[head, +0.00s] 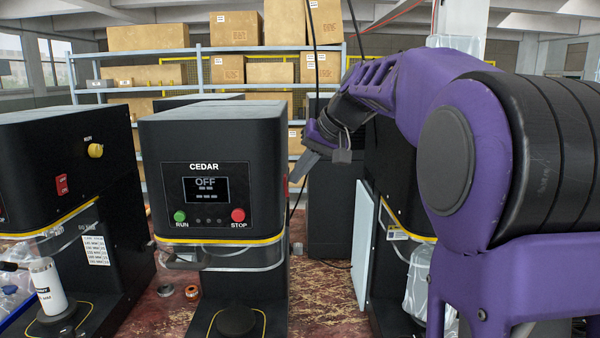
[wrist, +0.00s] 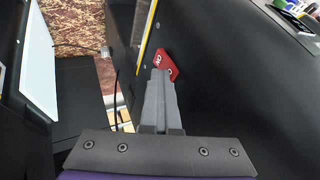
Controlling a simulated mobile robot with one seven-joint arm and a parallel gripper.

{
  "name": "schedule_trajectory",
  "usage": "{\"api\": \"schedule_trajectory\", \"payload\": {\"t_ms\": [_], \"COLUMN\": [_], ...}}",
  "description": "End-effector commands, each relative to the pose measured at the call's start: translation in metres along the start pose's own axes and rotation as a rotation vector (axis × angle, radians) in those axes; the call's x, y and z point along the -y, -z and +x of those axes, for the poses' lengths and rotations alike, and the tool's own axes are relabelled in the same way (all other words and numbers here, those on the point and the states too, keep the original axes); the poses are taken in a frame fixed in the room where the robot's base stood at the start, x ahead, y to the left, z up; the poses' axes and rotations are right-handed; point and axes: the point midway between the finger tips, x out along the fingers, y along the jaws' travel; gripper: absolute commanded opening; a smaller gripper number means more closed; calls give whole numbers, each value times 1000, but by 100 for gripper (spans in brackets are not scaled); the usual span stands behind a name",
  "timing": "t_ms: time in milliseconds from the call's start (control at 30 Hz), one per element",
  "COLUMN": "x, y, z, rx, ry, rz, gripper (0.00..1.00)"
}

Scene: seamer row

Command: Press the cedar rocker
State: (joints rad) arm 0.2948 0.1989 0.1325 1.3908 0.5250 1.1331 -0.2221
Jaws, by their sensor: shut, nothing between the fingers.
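The CEDAR machine (head: 212,150) is a black seamer with a yellow stripe; its front display (head: 206,189) reads OFF. The red cedar rocker (wrist: 167,64) sits on the machine's dark side wall, with white marks on its face. In the head view only a thin red sliver of it (head: 286,189) shows at the right edge of the machine. My gripper (head: 296,176) is shut and empty, beside that wall. In the wrist view the fingertips (wrist: 161,76) overlap the rocker's lower part; I cannot tell whether they touch it.
A second black machine (head: 70,160) with a red rocker (head: 62,185) and yellow knob stands at left. Another machine (head: 400,225) with a pale panel (head: 361,240) stands at right, across a narrow gap. Shelves with boxes (head: 235,28) are behind. A ring (head: 192,292) lies on the worn surface.

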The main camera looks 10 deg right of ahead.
Motion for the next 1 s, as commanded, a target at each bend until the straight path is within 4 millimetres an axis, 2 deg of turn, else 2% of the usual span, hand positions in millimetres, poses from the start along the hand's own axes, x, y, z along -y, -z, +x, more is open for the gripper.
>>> {"api": "schedule_trajectory", "payload": {"t_ms": [400,1000], "x": [9,8], "y": [7,9], "z": [-13,-14], "rx": [0,1], "ry": [2,1], "rz": [-2,-1], "gripper": [0,0]}}
